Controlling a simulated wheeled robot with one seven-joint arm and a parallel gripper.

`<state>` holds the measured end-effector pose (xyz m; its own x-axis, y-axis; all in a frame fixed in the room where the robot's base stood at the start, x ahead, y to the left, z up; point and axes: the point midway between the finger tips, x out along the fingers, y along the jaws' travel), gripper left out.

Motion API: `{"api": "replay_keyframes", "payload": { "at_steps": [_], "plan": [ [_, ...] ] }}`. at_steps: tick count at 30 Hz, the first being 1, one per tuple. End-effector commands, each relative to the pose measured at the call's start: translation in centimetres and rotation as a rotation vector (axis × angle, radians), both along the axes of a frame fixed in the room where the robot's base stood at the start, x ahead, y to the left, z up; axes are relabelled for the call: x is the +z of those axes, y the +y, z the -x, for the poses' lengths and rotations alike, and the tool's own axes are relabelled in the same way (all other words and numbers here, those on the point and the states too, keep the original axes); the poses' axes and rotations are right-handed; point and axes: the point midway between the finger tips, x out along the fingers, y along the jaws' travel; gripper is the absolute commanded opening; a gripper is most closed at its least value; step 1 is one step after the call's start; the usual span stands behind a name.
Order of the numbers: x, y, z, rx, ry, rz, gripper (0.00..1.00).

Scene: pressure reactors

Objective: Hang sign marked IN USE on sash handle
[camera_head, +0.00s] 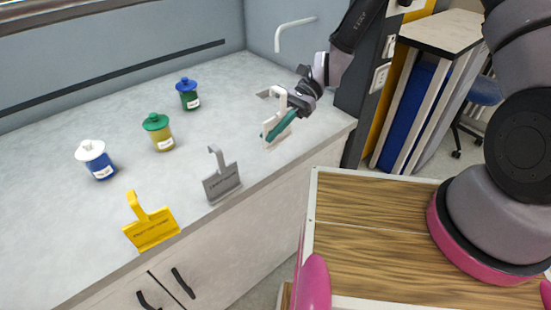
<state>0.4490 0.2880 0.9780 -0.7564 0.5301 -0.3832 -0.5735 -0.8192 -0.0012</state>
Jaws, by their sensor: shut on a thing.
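My gripper (288,120) is over the right front part of the grey bench, its fingers pointing down and left. It is shut on a pale sign (277,133) with an upright white hook (282,101). A teal strip crosses the sign; I cannot tell whether it is a finger or part of the sign. A grey sign (222,183) and a yellow sign (151,230), each with a hook on top, stand near the bench's front edge. Their lettering is too small to read. I cannot surely identify the sash handle.
White-lidded (97,159), green-lidded (158,132) and blue-lidded (188,94) jars stand on the bench (50,215). Shelving (420,90) and a blue chair (484,91) are at the right.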

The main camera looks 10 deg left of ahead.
Motion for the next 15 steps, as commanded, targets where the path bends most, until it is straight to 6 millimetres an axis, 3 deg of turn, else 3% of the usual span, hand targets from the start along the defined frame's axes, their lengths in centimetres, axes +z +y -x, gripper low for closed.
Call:
{"api": "replay_keyframes", "payload": {
  "at_steps": [3,15],
  "plan": [
    [-2.3,0.0,0.1,0.0,0.003,0.001,0.0],
    [-6.6,0.0,0.1,-0.002,0.004,0.002,0.0]
  ]
}}
